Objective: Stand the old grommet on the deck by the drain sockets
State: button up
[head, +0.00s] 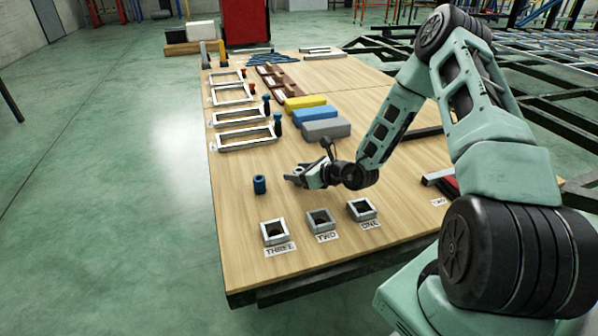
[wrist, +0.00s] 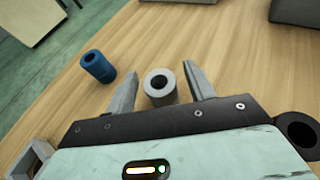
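A grey hollow cylinder (wrist: 160,88), a grommet by its shape, stands between the fingers of my gripper (wrist: 160,74) in the wrist view. The fingers are apart, with a gap on each side of it. In the head view my gripper (head: 294,180) is low over the wooden deck, and I cannot make out the grey cylinder there. A blue hollow cylinder (head: 259,184) stands upright left of my gripper; it also shows in the wrist view (wrist: 98,66). Square drain sockets labelled THREE (head: 274,233), TWO (head: 320,220) and ONE (head: 361,209) stand near the front edge.
Several white rectangular frames (head: 246,139) lie along the left side. Yellow, blue and grey blocks (head: 325,129) lie behind my gripper. A tray with red (head: 441,181) sits at right. The deck between the blue cylinder and the sockets is clear.

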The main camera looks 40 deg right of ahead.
jog(key=shift+s+d+r, duration=0.1)
jog(key=shift+s+r, duration=0.15)
jog(key=shift+r, duration=0.1)
jog(key=p+v, duration=0.3)
jog(key=v, duration=0.8)
jog(key=shift+p, duration=0.3)
jog(key=s+a+r+n+g+y, duration=0.1)
jog(key=a+r+n+g+y, duration=0.1)
jog(key=a+r+n+y, duration=0.45)
jog(key=a+r+n+g+y, duration=0.1)
jog(key=a+r+n+g, duration=0.15)
jog(key=a, duration=0.75)
jog(key=s+a+r+n+g, duration=0.3)
jog(key=s+a+n+g, duration=0.55)
jog(key=a+n, duration=0.2)
jog(key=s+a+r+n+h, duration=0.1)
jog(key=s+r+n+h, duration=0.2)
jog(key=n, duration=0.7)
jog(key=s+a+r+n+h, duration=0.2)
jog(key=s+r+n+h, duration=0.1)
jog(key=s+n+h, duration=0.5)
jog(key=s+n, duration=0.2)
jog(key=s, duration=0.2)
jog(key=shift+s+a+r+n, duration=0.2)
jog(key=shift+s+a+n, duration=0.1)
jog(key=shift+s+n, duration=0.05)
